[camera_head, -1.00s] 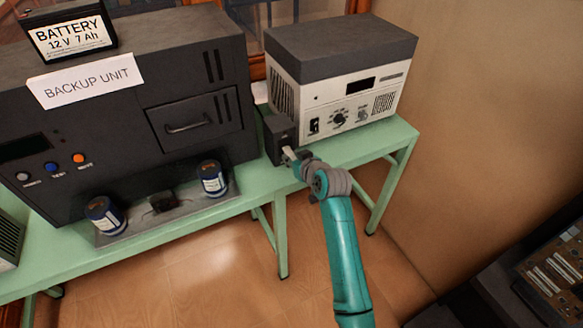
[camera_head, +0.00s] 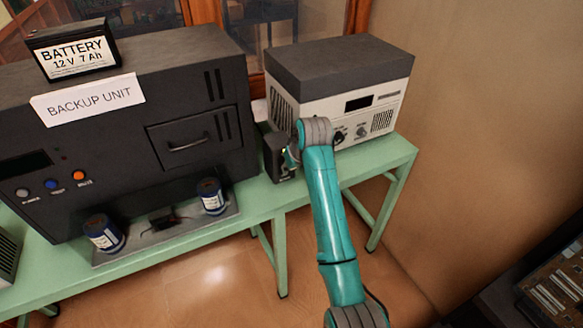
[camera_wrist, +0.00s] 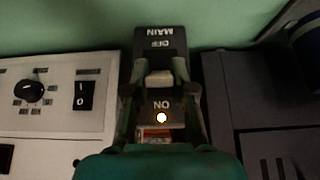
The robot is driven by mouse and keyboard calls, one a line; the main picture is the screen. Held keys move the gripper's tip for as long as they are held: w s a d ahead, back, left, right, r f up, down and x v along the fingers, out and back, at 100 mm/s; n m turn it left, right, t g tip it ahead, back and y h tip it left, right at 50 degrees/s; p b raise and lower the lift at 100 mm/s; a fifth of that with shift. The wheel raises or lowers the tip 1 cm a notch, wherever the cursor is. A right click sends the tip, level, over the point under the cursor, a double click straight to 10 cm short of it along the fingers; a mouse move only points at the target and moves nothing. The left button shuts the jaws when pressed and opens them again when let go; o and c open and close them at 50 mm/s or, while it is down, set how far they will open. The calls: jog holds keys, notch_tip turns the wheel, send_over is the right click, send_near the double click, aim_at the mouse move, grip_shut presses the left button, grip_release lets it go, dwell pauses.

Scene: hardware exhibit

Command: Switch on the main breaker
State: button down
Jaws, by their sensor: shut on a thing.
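The main breaker (camera_head: 273,152) is a small dark box on the green bench, between the backup unit and the pale power unit. In the wrist view its face (camera_wrist: 160,39) appears upside down, with MAIN and OFF at the top and ON lower down. A pale lever (camera_wrist: 160,78) sits between the OFF and ON labels. A small lamp (camera_wrist: 161,118) by ON glows bright. My gripper (camera_wrist: 160,88) has a finger on each side of the lever and is shut on it. In the head view my gripper (camera_head: 291,155) is at the breaker's front, partly hidden by my wrist.
The large dark backup unit (camera_head: 130,115) stands close on the left, with a battery (camera_head: 75,52) on top and two blue cylinders in front. The pale power unit (camera_head: 375,105) stands close on the right. The green bench (camera_head: 375,160) has some bare top at right.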

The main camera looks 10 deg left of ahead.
dwell(0.3)
jog(key=c, duration=1)
grip_release()
jog(key=shift+o, duration=0.2)
jog(key=v, duration=1.2)
